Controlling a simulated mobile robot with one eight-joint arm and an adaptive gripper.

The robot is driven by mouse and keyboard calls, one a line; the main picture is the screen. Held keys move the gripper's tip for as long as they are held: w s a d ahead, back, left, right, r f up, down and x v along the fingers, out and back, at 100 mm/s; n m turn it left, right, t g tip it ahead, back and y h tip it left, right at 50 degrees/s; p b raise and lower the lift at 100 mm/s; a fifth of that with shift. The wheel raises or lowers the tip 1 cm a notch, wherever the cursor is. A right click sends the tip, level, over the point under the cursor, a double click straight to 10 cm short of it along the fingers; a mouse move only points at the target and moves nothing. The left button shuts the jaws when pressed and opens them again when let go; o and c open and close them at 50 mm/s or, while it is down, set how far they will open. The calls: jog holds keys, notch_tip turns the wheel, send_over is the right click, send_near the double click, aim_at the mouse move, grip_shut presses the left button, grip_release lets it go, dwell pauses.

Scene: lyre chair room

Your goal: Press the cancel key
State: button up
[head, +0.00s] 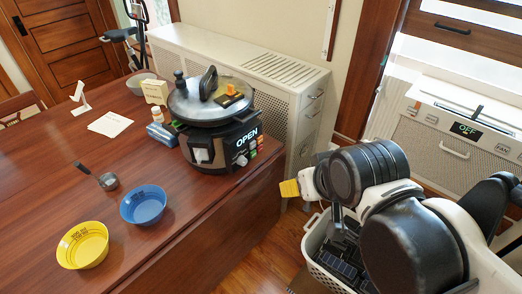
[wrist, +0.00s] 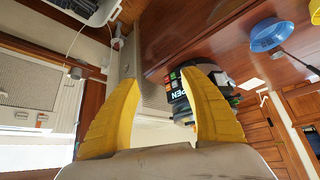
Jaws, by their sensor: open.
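A dark electric pressure cooker (head: 205,150) with a silver lid stands at the right end of the wooden table. Its front display reads OPEN, and small coloured keys (head: 253,150) sit beside it, including green and red ones. Their labels are too small to read, so I cannot tell which is cancel. In the wrist view the cooker (wrist: 180,103) appears turned, partly hidden behind a finger, with its coloured keys (wrist: 173,82) between the fingers. My gripper (head: 289,188) has yellow fingers, open and empty, off the table edge to the right of the cooker and apart from it.
A yellow bowl (head: 82,245), a blue bowl (head: 143,205) and a metal scoop (head: 108,181) are on the table. A perforated cream cabinet (head: 300,110) stands behind the cooker. A white basket (head: 325,270) is below my arm. A wall unit (head: 460,140) reading OFF is at right.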

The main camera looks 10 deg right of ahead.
grip_shut()
dwell(1.1)
